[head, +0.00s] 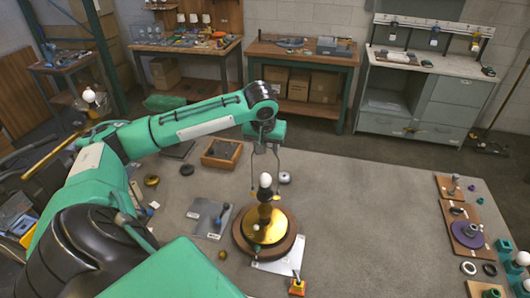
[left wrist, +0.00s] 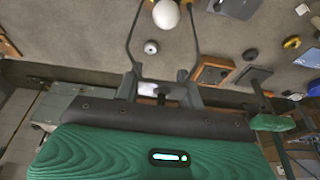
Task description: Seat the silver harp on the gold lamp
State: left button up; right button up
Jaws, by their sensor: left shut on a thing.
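The silver harp (head: 279,166) is a thin wire loop that hangs upright from my left gripper (head: 265,143), which is shut on its top. Its two legs come down on either side of the white bulb (head: 265,180), with their lower ends near the lamp's neck; whether they touch it I cannot tell. The gold lamp (head: 265,232) stands upright on a round wooden base (head: 243,243) on the grey table. In the left wrist view the harp (left wrist: 194,42) spreads away from the fingers around the bulb (left wrist: 166,14). My right gripper is not in view.
A wooden tray (head: 222,153) and a grey plate with a blue-handled tool (head: 211,217) lie left of the lamp. A white plate (head: 283,262) lies at its front right. Boards with small parts (head: 465,228) line the right edge.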

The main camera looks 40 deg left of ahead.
pick_arm(q)
jog(key=shift+f, duration=0.7)
dwell(0.6)
jog(key=shift+f+p, duration=0.35)
jog(key=shift+p, duration=0.25)
dwell(0.9)
jog(key=shift+f, duration=0.2)
dwell(0.7)
jog(key=o, duration=1.3)
jog(key=shift+r, duration=0.1)
jog(key=shift+b+v, duration=2.05)
jog(key=shift+v, duration=4.8)
jog(key=shift+d, duration=0.1)
